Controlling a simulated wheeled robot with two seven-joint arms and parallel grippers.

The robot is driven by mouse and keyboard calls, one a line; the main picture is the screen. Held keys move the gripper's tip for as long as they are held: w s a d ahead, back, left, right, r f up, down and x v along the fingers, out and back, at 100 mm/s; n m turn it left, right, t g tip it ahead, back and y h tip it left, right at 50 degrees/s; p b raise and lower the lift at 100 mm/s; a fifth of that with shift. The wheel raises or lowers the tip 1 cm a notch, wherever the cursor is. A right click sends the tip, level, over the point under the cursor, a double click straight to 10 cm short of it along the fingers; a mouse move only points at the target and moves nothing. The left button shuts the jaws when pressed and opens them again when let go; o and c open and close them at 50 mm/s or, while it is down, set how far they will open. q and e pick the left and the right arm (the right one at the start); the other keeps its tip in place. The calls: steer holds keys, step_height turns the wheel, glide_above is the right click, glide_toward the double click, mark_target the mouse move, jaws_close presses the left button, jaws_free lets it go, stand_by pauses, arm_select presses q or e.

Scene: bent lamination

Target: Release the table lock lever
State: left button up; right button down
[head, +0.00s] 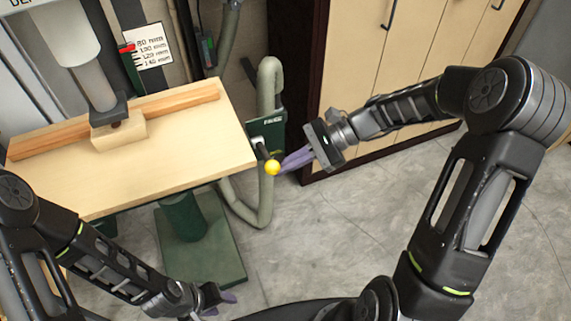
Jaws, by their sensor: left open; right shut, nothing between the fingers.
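The lock lever shows as a short dark arm (262,150) with a yellow ball knob (272,167), beside the right edge of the wooden table (180,165). A dark green bracket (268,128) is behind it. My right gripper (284,164) is shut, with its purple fingers pointing left and their tips at the right side of the yellow knob. I cannot tell if they touch it. My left gripper (232,298) is low in the picture, below the table and away from the lever; its finger gap is hard to see.
A wooden fence (60,140) and a block (118,133) lie on the table under a grey spindle (95,80). A green pedestal base (205,255) stands below. A grey hose (268,85) runs behind the lever. Cabinets (350,60) stand at the back; the floor at right is clear.

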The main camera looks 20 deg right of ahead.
steer(key=shift+a+r, duration=0.1)
steer(key=shift+r, duration=0.05)
step_height(320, 180, down, 5)
steer(key=b, duration=0.4)
steer(key=v, duration=1.1)
steer(key=shift+w+r, duration=0.3)
steer(key=shift+w, duration=0.35)
